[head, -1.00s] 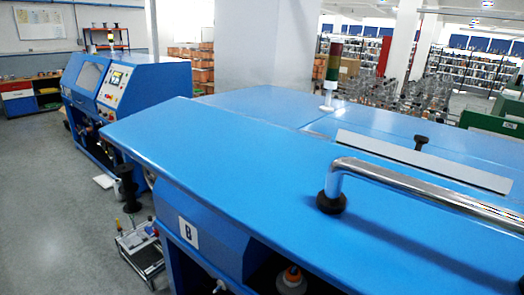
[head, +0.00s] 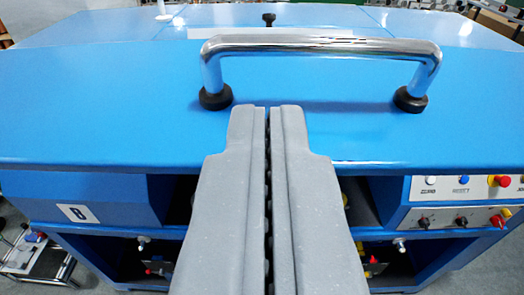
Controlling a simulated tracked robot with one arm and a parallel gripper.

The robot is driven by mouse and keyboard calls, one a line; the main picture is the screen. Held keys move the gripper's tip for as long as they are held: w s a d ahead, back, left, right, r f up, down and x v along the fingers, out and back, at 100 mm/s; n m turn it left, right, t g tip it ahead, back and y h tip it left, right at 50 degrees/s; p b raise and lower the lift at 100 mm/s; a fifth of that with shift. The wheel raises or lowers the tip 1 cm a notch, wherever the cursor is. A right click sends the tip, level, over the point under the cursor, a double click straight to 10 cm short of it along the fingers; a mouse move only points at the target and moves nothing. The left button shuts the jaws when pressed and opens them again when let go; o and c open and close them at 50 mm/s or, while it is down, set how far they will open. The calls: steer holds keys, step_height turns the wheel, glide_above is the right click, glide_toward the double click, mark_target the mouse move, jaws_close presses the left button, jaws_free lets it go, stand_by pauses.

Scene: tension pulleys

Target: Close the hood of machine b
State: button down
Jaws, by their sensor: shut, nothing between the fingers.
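Machine b (head: 82,212) is blue and carries a white plate with a dark "B" on its left front. Its hood (head: 110,110) spreads across the view as a wide blue panel. A chrome bar handle (head: 320,43) with black feet stands on the hood. My gripper (head: 267,108) is in the lower middle of the head view, its two grey fingers pressed together with nothing between them. The fingertips point at the hood just below the handle, between its two feet. I cannot tell whether they touch the hood. The fingers hide part of the machine's front.
A control panel (head: 455,188) with knobs, buttons and a red-and-yellow switch is at the right below the hood edge. A black knob (head: 268,19) stands behind the handle.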

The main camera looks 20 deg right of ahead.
mark_target(288, 57)
steer(key=w+d+f+b, duration=0.1)
steer(key=w+d+f, duration=0.1)
steer(key=w+f, duration=0.2)
steer(key=shift+w+f+b, duration=0.15)
steer(key=shift+w+b, duration=0.15)
steer(key=shift+w, duration=0.35)
